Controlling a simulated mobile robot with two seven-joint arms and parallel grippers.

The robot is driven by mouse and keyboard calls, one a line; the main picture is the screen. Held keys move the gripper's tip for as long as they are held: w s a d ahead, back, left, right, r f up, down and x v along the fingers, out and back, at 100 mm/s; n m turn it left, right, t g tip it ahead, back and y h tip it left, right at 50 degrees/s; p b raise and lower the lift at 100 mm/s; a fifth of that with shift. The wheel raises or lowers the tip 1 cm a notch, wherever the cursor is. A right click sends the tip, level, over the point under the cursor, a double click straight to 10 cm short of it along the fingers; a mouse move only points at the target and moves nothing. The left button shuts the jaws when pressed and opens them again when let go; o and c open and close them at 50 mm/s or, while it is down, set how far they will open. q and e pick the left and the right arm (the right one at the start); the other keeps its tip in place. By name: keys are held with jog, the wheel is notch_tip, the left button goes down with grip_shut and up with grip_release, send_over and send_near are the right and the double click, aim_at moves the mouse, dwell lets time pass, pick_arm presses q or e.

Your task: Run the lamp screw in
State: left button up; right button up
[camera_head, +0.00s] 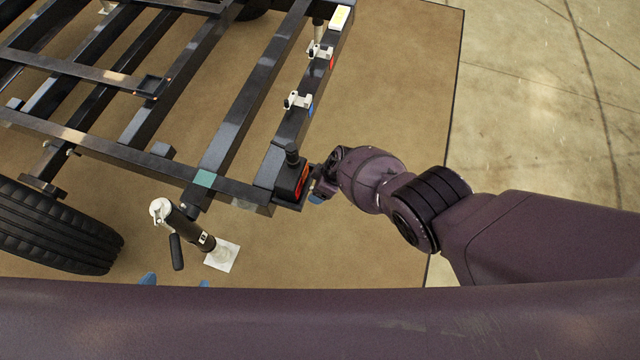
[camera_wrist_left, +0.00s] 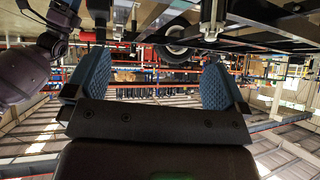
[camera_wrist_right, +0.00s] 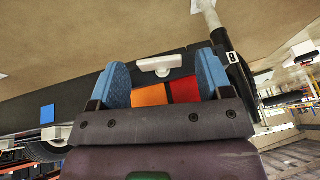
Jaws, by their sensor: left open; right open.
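The lamp (camera_head: 290,182) sits at the near right corner of the dark frame, with red and orange faces and a black upright cylinder on top. In the right wrist view its orange and red lamp faces (camera_wrist_right: 168,93) show between the fingers. A white winged piece (camera_wrist_right: 160,65), possibly the screw, shows just beyond them. My right gripper (camera_head: 319,194) is open beside the lamp; contact cannot be told. My left gripper (camera_head: 177,281) is open, only its blue fingertips showing below the jack. Its fingers (camera_wrist_left: 155,80) are apart and empty in the left wrist view.
A tyre (camera_head: 50,225) is at the left. White clamps (camera_head: 298,100) with blue and red markers line the frame's right beam. Bare floor (camera_head: 550,100) lies right of the brown mat (camera_head: 400,70).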

pick_arm(q)
jog(key=shift+r, duration=0.15)
pick_arm(e)
jog(key=shift+r, duration=0.1)
jog(key=c, duration=0.9)
jog(key=shift+f+g+b, duration=0.3)
jog(key=shift+w+d+r+g+y+b, duration=0.15)
jog(key=shift+g+y+b, duration=0.25)
jog(key=shift+g+b, duration=0.5)
jog(key=o, duration=0.8)
pick_arm(q)
jog(key=shift+w+d+f+m, duration=0.25)
jog(key=shift+w+f+m, duration=0.05)
jog(key=shift+w+f, duration=0.1)
pick_arm(e)
jog(key=shift+o, duration=0.5)
jog(key=shift+w, duration=0.1)
pick_arm(q)
jog(key=shift+s, duration=0.1)
